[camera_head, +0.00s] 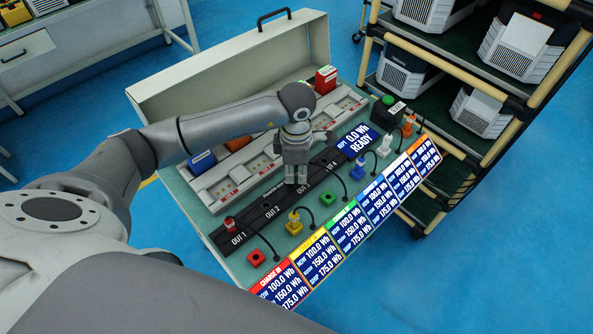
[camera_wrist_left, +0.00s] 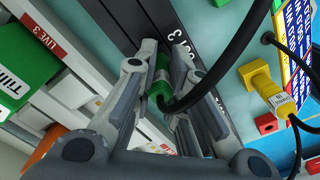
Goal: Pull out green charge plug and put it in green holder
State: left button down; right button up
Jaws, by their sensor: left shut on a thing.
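My left gripper (camera_head: 297,180) points down over the black strip around OUT 3. In the left wrist view its fingers (camera_wrist_left: 168,95) are shut on the green plug (camera_wrist_left: 162,82), which has a black cable. The plug is at the strip beside the "3" mark; whether it is seated there I cannot tell. In the head view the gripper hides the plug. The green holder (camera_head: 327,198), a small green block, stands empty on the panel in front and to the right of the gripper. My right gripper is not in view.
A red plug (camera_head: 230,223) stands at OUT 1, with an empty red block (camera_head: 256,258) nearby. Yellow (camera_head: 295,222), blue (camera_head: 358,170), white (camera_head: 384,146) and orange (camera_head: 408,124) plugs stand along the panel. Black cables loop between them and the displays (camera_head: 345,232). Battery bays lie behind.

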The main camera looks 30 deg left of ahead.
pick_arm(q)
jog(key=shift+r, duration=0.45)
jog(key=shift+r+p, duration=0.3)
dwell(0.7)
jog(key=shift+r+p, duration=0.5)
jog(key=shift+r, duration=0.4)
